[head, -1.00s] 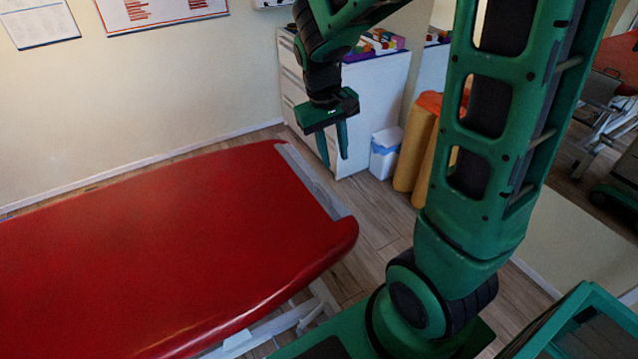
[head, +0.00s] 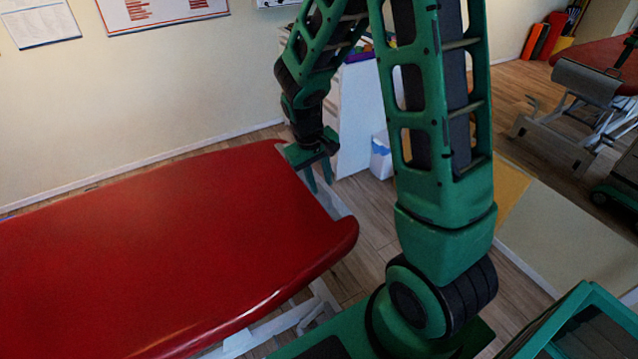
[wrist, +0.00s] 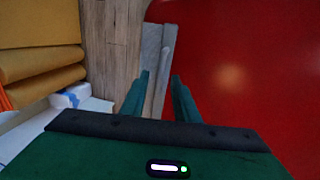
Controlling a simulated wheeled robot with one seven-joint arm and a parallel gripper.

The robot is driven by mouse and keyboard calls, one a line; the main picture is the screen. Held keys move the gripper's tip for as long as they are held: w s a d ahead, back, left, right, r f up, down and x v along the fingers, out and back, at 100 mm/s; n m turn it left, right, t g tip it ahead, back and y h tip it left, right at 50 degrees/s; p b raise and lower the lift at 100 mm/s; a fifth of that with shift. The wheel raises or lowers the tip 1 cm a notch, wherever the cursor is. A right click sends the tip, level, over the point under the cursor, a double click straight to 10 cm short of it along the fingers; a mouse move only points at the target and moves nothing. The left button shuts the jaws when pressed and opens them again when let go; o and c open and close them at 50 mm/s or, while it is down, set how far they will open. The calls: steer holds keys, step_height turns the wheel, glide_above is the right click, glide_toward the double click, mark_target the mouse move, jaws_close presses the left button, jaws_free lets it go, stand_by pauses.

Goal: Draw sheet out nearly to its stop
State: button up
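A red treatment couch (head: 150,240) fills the left of the head view; its red top (wrist: 250,70) also fills the right of the wrist view. A narrow grey strip (head: 337,204) runs along the couch's end. The wrist view shows this strip (wrist: 152,45) passing down towards the gap between my fingers. I cannot tell whether it is the sheet or a part of its holder. My gripper (head: 319,178) points down over the couch end, open with its fingers apart. In the wrist view, my gripper (wrist: 159,88) holds nothing visible. Contact with the strip cannot be told.
A white cabinet (head: 358,105) and a white bin with a blue liner (head: 381,158) stand beyond the couch end. Yellow rolls (wrist: 40,65) show in the wrist view. Wooden floor (head: 375,215) is clear beside the couch. Another couch (head: 600,62) stands far right.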

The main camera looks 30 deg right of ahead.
steer(key=shift+d+f, duration=0.1)
steer(key=shift+f, duration=0.5)
jaws_close()
